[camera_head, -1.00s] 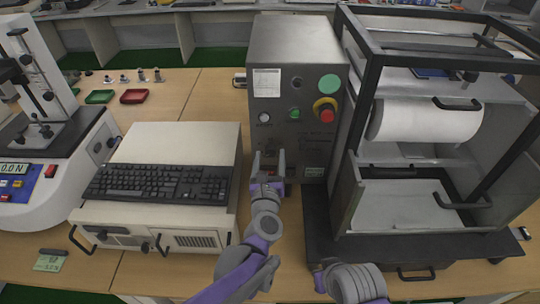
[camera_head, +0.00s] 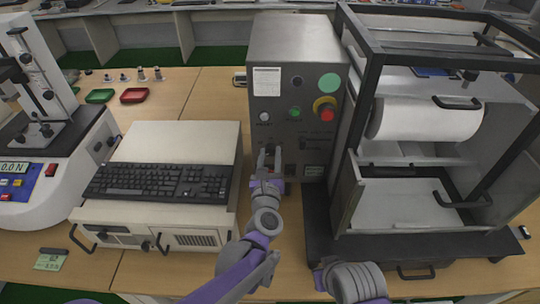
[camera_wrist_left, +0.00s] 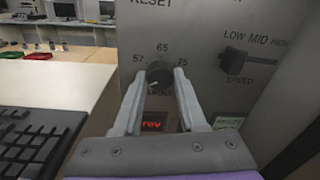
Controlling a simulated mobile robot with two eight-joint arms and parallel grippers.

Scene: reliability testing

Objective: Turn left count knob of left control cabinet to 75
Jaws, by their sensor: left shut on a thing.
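The grey metal control cabinet (camera_head: 297,45) stands at the middle back of the table in the head view. In the left wrist view its front shows a dark round count knob (camera_wrist_left: 159,73) with the marks 57, 65 and 75 around it. My left gripper (camera_head: 270,152) reaches the lower left of the cabinet front. In the left wrist view its fingers (camera_wrist_left: 160,85) are closed on the knob, one on each side. The knob's exact pointing direction is hard to tell. A red lit counter display (camera_wrist_left: 153,125) shows between the fingers. My right gripper is not in view.
A speed slider (camera_wrist_left: 233,62) sits right of the knob. A red emergency button (camera_head: 327,114) is higher on the panel. A black-framed machine (camera_head: 372,110) stands close on the right. A keyboard (camera_head: 160,182) lies on a beige box at left.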

